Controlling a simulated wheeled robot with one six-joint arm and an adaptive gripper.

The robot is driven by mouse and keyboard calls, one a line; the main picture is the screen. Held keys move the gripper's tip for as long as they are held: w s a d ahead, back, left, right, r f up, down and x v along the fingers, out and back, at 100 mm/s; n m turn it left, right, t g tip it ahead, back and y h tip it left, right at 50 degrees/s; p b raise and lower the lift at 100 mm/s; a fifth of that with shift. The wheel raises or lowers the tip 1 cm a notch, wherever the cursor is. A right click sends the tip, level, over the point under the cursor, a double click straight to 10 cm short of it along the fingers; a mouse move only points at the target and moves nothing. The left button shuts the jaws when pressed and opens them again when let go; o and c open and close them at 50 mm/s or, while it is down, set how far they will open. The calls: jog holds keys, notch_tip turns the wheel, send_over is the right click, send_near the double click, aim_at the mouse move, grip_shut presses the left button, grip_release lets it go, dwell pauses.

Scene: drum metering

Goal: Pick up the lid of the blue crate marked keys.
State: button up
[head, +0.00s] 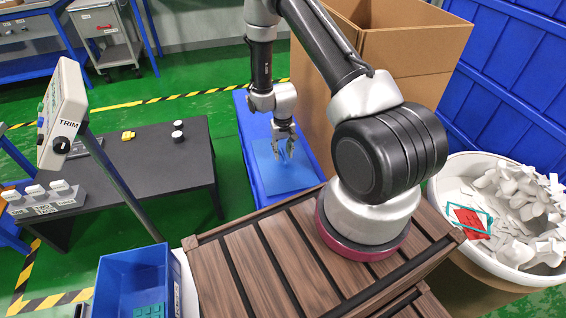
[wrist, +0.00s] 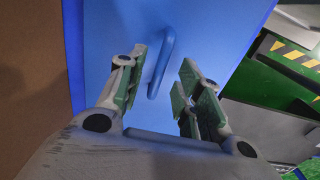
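A light blue lid (head: 287,180) lies flat on a long blue stand or crate (head: 247,125) beyond my wooden deck. In the wrist view the blue lid (wrist: 110,32) fills the middle, with a raised blue bar handle (wrist: 161,62) on it. My gripper (head: 284,152) points down over the lid. In the wrist view my gripper (wrist: 158,88) is open, its two green-padded fingers apart, with the handle showing between and just beyond the tips. I cannot tell whether the fingers touch the lid. No keys marking is readable.
A large cardboard box (head: 400,48) stands close to the right of the lid. A dark table (head: 160,160) stands to the left. An open blue crate (head: 130,268) with teal pieces is at the front left. A white tub (head: 462,170) of white pieces is at the right.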

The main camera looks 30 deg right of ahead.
notch_tip(320, 180, down, 3)
jog(key=shift+r, duration=0.1)
grip_shut()
dwell(0.3)
